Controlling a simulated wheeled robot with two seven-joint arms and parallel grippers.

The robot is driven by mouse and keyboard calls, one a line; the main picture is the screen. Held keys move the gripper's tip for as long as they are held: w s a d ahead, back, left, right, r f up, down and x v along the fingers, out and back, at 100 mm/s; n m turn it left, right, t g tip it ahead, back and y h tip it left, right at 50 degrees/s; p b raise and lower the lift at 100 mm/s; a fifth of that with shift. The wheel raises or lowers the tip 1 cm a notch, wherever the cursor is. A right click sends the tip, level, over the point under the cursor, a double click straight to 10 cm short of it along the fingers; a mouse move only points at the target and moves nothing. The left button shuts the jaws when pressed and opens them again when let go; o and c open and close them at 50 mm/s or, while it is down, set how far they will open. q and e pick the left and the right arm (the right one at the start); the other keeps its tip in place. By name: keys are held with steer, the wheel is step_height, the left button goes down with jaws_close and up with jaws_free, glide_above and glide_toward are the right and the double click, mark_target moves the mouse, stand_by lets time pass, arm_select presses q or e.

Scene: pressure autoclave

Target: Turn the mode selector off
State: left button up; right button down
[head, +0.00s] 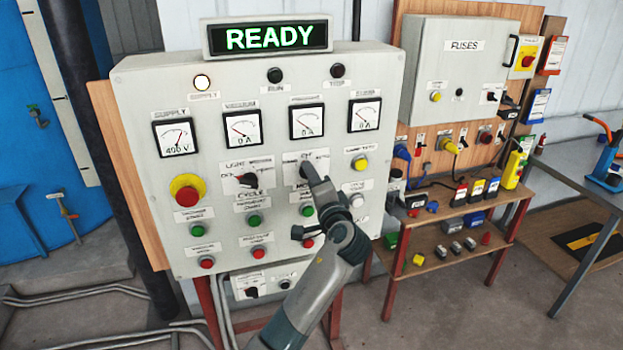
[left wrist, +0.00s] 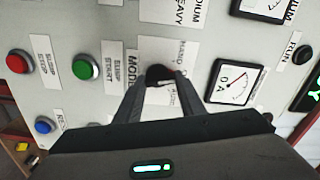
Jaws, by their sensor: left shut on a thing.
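The mode selector (head: 303,166) is a dark knob on the grey control panel, under the marks around OFF and AUTO and above the MODE label. My left gripper (head: 307,173) reaches up to it from below and covers much of it. In the left wrist view the black selector knob (left wrist: 160,73) sits between the two fingertips (left wrist: 163,82), and the gripper is shut on it. The direction the knob points is hard to tell, as the fingers hide part of it. My right gripper is in neither view.
The cycle selector (head: 247,180) is left of the mode selector. Green buttons (head: 253,220), red buttons and a red emergency stop (head: 187,191) share the panel. A lit display (head: 269,38) reads READY. A fuse box (head: 459,75) and cluttered shelf (head: 450,255) stand right.

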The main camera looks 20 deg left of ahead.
arm_select(q)
steer(key=shift+m, duration=1.3)
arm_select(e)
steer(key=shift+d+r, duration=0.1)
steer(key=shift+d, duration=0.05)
arm_select(q)
steer(key=o, duration=1)
steer(key=shift+o, duration=0.2)
steer(key=shift+w, duration=0.1)
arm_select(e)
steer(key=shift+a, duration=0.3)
